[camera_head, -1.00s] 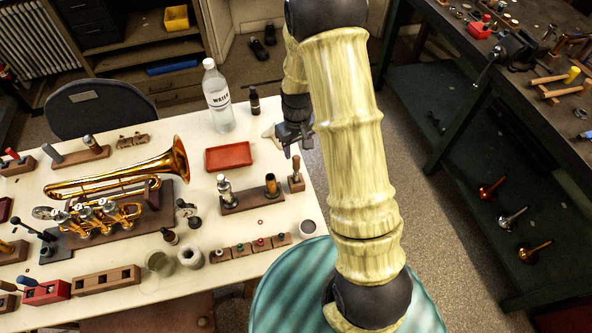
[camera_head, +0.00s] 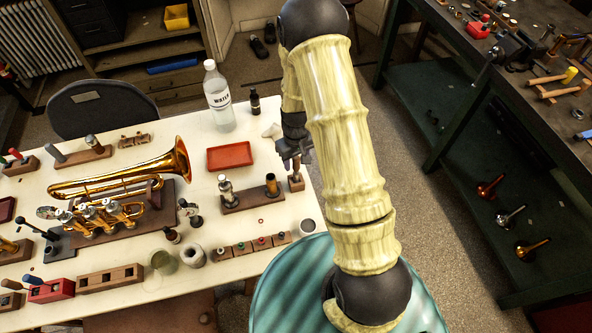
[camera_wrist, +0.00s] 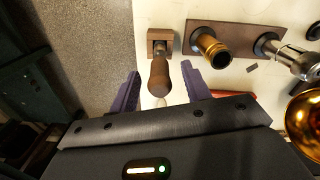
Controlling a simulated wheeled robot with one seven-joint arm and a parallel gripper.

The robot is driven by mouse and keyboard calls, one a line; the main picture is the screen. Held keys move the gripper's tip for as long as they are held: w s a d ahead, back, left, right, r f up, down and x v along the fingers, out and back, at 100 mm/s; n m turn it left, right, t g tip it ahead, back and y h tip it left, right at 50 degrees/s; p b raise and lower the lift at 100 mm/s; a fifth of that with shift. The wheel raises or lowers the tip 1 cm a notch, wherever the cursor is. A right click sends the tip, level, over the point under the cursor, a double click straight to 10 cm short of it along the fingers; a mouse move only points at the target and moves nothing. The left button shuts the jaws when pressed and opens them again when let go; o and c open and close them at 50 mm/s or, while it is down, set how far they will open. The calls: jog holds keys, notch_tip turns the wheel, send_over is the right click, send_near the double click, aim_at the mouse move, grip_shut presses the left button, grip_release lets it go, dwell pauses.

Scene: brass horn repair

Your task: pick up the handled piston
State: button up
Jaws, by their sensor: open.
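The handled piston, a brown wooden handle (camera_wrist: 159,76), stands up from a small square wooden block. In the head view the piece and its block (camera_head: 296,184) are near the table's right edge, partly hidden by my gripper (camera_head: 294,158). In the wrist view my gripper (camera_wrist: 160,80) is open, with one purple finger to the left of the handle and one to the right. The handle lies between the fingers in the picture, with gaps on both sides. I cannot tell how far down it the fingertips reach.
A wooden stand (camera_head: 245,203) with a brass cylinder (camera_wrist: 212,46) and a silver valve piece (camera_wrist: 282,50) is close beside the handle. A red tray (camera_head: 229,156), water bottle (camera_head: 217,96) and small dark bottle (camera_head: 255,105) stand behind. A brass horn (camera_head: 120,180) lies to the left.

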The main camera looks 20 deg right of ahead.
grip_shut()
jog(key=shift+r, duration=0.15)
notch_tip(320, 180, up, 10)
jog(key=shift+f+b, duration=0.1)
jog(key=shift+b, duration=0.85)
jog(key=shift+w, duration=0.1)
